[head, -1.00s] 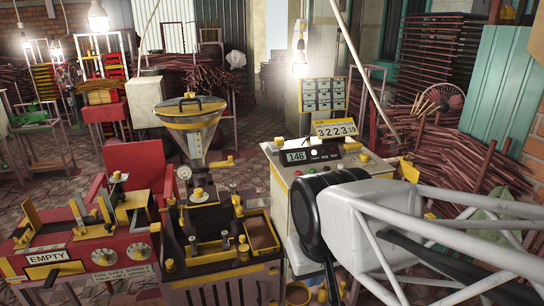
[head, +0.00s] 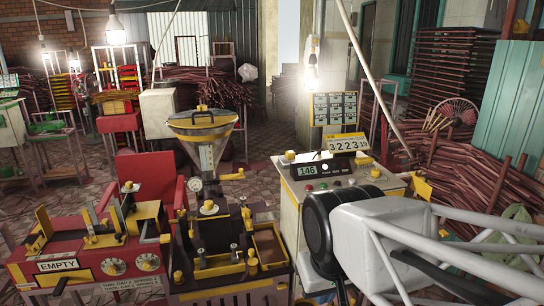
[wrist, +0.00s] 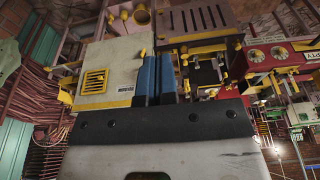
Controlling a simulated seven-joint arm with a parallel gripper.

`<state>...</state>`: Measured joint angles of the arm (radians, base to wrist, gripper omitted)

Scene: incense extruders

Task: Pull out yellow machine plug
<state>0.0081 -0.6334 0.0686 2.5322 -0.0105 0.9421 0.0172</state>
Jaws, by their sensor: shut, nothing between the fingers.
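The dark extruder machine with yellow trim (head: 225,262) stands at the lower middle of the head view, under a yellow-rimmed hopper (head: 203,124). Several small yellow knobs and fittings sit on it; I cannot tell which part, if any, is the plug. My gripper shows in the wrist view with its blue fingers (wrist: 156,78) shut together and empty. In that view, the fingers overlap the edge of a pale cabinet with a yellow vent (wrist: 96,80). In the head view, my arm hides the fingers.
A white control cabinet (head: 288,205) with a display and buttons stands right of the extruder, close to my arm. A red machine marked EMPTY (head: 100,265) stands at left. Incense bundles (head: 455,165) fill the right side. Tiled floor (head: 265,150) shows behind the machines.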

